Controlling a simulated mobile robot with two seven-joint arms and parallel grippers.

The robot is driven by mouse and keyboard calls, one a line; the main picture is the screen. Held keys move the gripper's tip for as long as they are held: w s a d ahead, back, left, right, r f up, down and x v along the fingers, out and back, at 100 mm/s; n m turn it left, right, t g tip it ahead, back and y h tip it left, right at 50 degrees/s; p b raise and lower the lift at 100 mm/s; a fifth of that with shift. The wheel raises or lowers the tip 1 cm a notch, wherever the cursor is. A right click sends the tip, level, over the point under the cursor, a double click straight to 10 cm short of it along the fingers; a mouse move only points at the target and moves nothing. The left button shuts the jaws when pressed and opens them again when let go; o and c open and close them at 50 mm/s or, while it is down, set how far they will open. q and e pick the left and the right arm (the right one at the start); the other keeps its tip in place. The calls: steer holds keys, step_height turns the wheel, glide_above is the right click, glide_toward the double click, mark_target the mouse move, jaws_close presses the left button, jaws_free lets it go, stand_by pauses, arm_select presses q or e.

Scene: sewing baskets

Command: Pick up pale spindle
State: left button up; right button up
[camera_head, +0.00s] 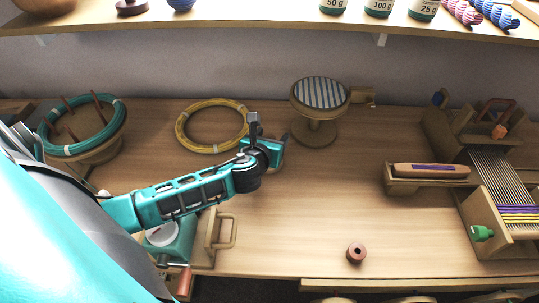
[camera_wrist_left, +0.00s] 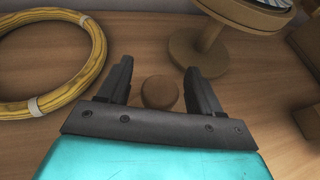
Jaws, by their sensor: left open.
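My left gripper (camera_head: 268,146) is over the middle of the table, between the yellow ring and the round striped stand. In the left wrist view the left gripper (camera_wrist_left: 159,70) is open, with its two dark fingers spread. A small round brown piece (camera_wrist_left: 160,91) shows between the fingers, seen from above and not visibly gripped. It could be the pale spindle, but its colour is shaded and I cannot tell for sure; the arm hides it in the head view. A reddish-brown spool-like piece (camera_head: 356,253) stands apart near the table's front edge. My right gripper is not in view.
The yellow ring (camera_head: 180,134) lies behind left, and the striped stand (camera_head: 320,94) stands behind right. A loom (camera_head: 487,211) is at the right, a teal-ringed basket (camera_head: 88,153) at the left. A shelf (camera_head: 270,22) spans the back. The table's centre right is clear.

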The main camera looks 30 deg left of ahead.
arm_select(q)
steer(key=shift+c, duration=0.4)
jaws_close()
